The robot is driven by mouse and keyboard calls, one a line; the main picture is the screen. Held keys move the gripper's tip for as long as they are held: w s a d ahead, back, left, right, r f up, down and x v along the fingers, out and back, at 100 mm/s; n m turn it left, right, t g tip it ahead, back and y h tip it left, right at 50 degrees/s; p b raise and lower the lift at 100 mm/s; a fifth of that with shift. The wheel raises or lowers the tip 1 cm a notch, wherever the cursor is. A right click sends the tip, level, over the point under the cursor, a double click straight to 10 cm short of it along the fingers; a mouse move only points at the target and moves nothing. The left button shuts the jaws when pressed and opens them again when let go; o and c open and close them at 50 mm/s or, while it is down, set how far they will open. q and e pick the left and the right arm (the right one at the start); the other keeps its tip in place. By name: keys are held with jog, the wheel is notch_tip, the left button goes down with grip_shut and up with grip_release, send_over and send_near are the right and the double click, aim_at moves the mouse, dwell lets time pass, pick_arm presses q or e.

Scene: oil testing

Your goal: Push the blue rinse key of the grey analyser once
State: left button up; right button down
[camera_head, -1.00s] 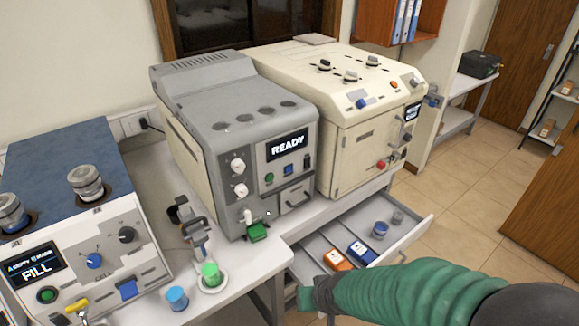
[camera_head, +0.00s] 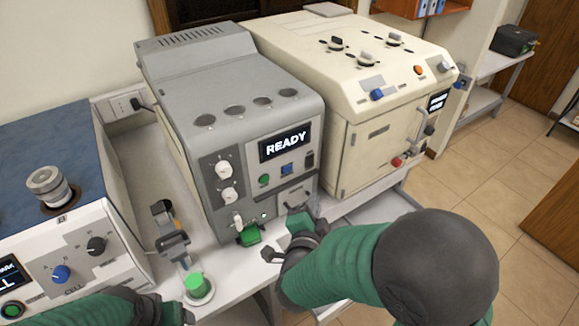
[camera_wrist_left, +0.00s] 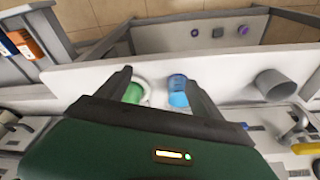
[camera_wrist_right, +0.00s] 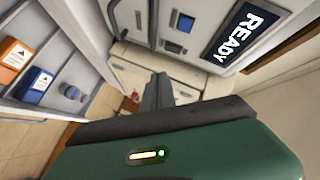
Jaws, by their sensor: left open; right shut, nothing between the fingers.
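The grey analyser (camera_head: 200,110) stands at the middle with its screen reading READY. Its blue key (camera_head: 287,169) is below the screen, right of a round green key (camera_head: 264,180); the blue key also shows uncovered in the right wrist view (camera_wrist_right: 173,48). My right gripper (camera_wrist_right: 157,80) is shut and empty. In the head view it is low before the analyser's front, below the blue key and apart from it. My left gripper (camera_wrist_left: 157,75) is open and empty over the bench front, above a green-topped container (camera_wrist_left: 134,92) and a blue one (camera_wrist_left: 178,92).
A cream machine (camera_head: 370,130) stands right of the analyser. A white and blue machine (camera_head: 95,245) is at left. A clamp-like stand (camera_head: 172,240) is between them.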

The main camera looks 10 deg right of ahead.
aim_at(288, 169)
jog(key=w+a, duration=0.1)
jog(key=w, duration=0.2)
jog(key=w+a, duration=0.1)
jog(key=w, duration=0.2)
jog(key=w+a, duration=0.1)
jog(key=w, duration=0.1)
jog(key=shift+w+f+p, duration=0.15)
jog(key=shift+w+p, duration=0.15)
jog(key=shift+w, duration=0.1)
jog(key=shift+d, duration=0.2)
jog(key=shift+a, duration=0.15)
dwell(1.4)
jog(key=shift+w, duration=0.3)
